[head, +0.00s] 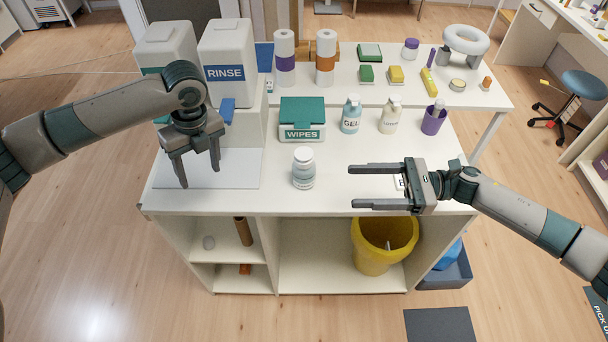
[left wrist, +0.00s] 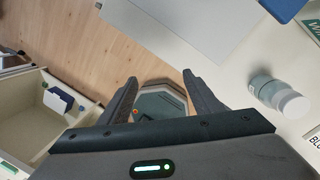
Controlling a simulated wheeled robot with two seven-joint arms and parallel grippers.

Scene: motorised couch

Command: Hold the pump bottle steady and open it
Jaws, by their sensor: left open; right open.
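A small bottle (head: 303,172) with a white cap and pale blue-grey body stands upright near the front edge of the white counter (head: 335,200). No pump spout can be made out on it. It also shows at the right of the left wrist view (left wrist: 280,95). My left gripper (head: 199,175) is open and empty, pointing down to the left of the bottle over a pale mat (head: 240,172). My right gripper (head: 352,186) is open and empty to the right of the bottle, its fingers pointing left towards it. Neither gripper touches the bottle.
A RINSE dispenser (head: 228,50) stands behind my left gripper. A yellow bin (head: 372,260) sits below the counter. A card lies partly hidden under my right gripper.

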